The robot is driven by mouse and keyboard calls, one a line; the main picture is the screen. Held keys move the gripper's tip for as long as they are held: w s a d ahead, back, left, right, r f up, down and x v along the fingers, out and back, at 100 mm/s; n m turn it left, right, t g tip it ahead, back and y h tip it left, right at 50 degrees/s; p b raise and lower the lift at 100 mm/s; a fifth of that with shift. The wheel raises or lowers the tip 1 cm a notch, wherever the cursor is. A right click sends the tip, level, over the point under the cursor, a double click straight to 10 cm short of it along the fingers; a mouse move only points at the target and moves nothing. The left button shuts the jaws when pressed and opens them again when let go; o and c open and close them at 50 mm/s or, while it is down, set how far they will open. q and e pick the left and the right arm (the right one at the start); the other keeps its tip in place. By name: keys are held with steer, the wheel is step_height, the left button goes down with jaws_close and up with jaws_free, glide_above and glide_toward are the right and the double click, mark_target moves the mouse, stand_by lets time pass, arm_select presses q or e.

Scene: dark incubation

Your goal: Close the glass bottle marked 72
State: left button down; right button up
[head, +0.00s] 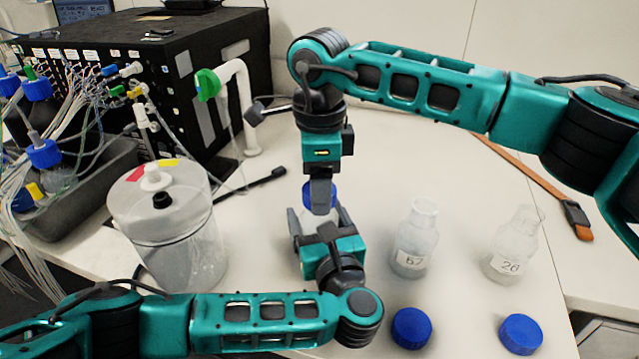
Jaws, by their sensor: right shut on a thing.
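My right gripper (320,192) comes down from above and is shut on a blue cap (321,203), which sits at the top of a glass bottle (318,224). My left gripper (319,222) reaches up from below, its fingers either side of that bottle. I cannot tell whether they press on the glass. Most of the bottle is hidden by the grippers, and no label shows on it. How the cap sits on the neck is hidden too.
Two uncapped glass bottles, one labelled 67 or 57 (414,240) and one labelled 26 (512,246), stand to the right. Two blue caps (412,327) (520,334) lie in front of them. A lidded clear vessel (178,240) stands left. A brown strap (530,178) lies back right.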

steer(key=m, duration=0.4)
steer(key=shift+m, duration=0.3)
steer(key=o, duration=1.3)
steer(key=shift+c, duration=0.2)
step_height(320, 180, up, 12)
arm_select(q)
jaws_free()
steer(key=shift+s, duration=0.1)
steer(key=b+v, duration=0.1)
steer(key=v, duration=1.1)
steer(key=shift+s, duration=0.35)
arm_select(e)
steer(key=shift+f, duration=0.75)
